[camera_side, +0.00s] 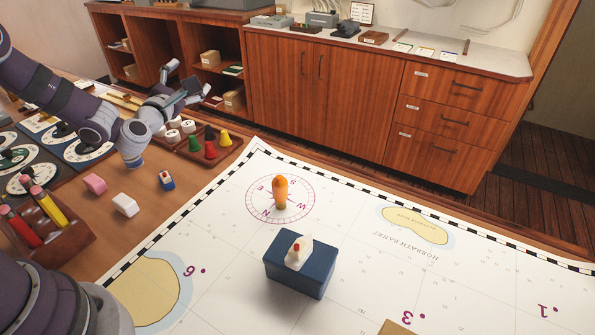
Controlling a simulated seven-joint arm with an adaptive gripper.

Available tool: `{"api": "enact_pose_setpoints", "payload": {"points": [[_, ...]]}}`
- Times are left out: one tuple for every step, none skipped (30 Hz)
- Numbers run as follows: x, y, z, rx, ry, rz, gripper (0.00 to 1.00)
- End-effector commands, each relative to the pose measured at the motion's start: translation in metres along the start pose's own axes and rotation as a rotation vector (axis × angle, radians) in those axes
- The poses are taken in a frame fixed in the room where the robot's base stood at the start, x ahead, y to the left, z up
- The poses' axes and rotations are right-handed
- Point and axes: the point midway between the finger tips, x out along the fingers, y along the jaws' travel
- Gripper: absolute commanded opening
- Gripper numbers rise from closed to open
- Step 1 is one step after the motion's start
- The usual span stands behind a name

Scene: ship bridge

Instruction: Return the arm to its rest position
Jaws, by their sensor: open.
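My gripper (188,80) is at the upper left of the side view, above the table's far edge and the wooden tray. Its two fingers are spread apart, with nothing visible between them. My arm reaches in from the left edge, over the dial panel. The gripper is well away from the blue box (290,278) and the orange peg (281,190) on the chart.
The chart (370,270) covers the table's right side; its right part is mostly clear. A tray (222,152) holds coloured cones and white discs. Small blocks, including a white one (125,205), lie near a pencil holder (52,230). Cabinets (330,95) stand behind.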

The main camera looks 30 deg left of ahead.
Motion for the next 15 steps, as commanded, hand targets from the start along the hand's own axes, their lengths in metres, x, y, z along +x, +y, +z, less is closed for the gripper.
{"api": "enact_pose_setpoints", "payload": {"points": [[-0.002,-0.013,0.035,0.198,-0.094,-0.123,0.64],[-0.006,-0.023,0.051,0.333,-0.145,-0.200,0.64],[-0.015,-0.034,0.070,0.513,-0.209,-0.293,0.64],[-0.023,-0.041,0.080,0.646,-0.253,-0.356,0.64],[-0.032,-0.047,0.088,0.770,-0.291,-0.411,0.64],[-0.043,-0.051,0.095,0.920,-0.335,-0.473,0.64],[-0.052,-0.053,0.098,1.029,-0.365,-0.516,0.64],[-0.061,-0.054,0.101,1.139,-0.395,-0.557,0.64],[-0.076,-0.053,0.103,1.294,-0.434,-0.613,0.64],[-0.088,-0.050,0.104,1.416,-0.466,-0.657,0.64],[-0.102,-0.046,0.104,1.534,-0.495,-0.702,0.64],[-0.120,-0.039,0.102,1.678,-0.532,-0.760,0.64],[-0.134,-0.033,0.099,1.777,-0.562,-0.805,0.64],[-0.148,-0.027,0.095,1.867,-0.591,-0.850,0.64],[-0.168,-0.019,0.091,1.969,-0.636,-0.908,0.64]]}}
